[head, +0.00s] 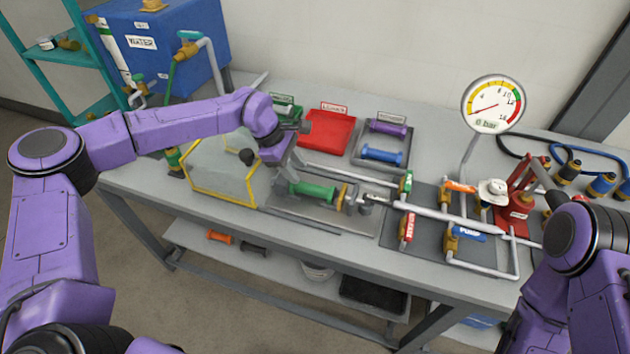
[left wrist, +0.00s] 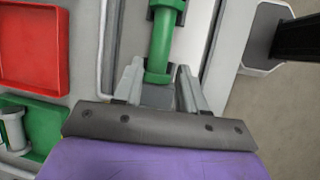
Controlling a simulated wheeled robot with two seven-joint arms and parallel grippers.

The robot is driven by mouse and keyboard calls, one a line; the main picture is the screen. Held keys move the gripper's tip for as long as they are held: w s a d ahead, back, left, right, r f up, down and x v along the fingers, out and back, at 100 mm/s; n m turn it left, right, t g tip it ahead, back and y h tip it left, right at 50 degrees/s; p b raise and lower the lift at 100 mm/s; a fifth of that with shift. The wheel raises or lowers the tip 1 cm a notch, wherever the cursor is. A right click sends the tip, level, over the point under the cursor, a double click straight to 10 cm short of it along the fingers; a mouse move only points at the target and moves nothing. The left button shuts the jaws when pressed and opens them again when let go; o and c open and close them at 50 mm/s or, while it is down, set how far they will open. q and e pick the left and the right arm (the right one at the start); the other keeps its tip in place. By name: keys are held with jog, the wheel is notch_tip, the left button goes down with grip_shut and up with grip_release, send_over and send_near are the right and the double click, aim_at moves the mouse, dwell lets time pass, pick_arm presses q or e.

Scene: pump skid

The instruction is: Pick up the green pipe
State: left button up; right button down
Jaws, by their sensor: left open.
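The green pipe (head: 313,191) is a short spool with flanged ends, lying in the grey skid section on the bench, beside a brass fitting (head: 342,195). My left gripper (head: 291,172) is at the pipe's left end, pointing down. In the left wrist view the green pipe (left wrist: 162,42) runs up from between the two open fingers (left wrist: 158,74), with a gap on each side. Its far end is cut off by the picture's top edge.
A clear guard with a yellow frame (head: 222,199) stands left of the pipe. Behind are a red tray (head: 327,132) and a grey tray holding a purple pipe (head: 388,128) and a blue pipe (head: 382,154). Grey piping with valves and a gauge (head: 495,104) fills the right.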

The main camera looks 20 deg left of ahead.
aim_at(309, 186)
pick_arm(q)
jog(key=p+x, duration=0.1)
jog(key=x, duration=0.1)
jog(key=p+x, duration=0.1)
jog(key=x, duration=0.2)
jog(key=p+x, duration=0.1)
jog(key=x, duration=0.1)
jog(key=shift+w+d+f+p, duration=0.15)
jog(key=shift+d+f+p, duration=0.1)
jog(key=shift+d+p, duration=0.15)
jog(key=shift+d+f, duration=0.1)
jog(key=shift+f, duration=0.15)
grip_shut()
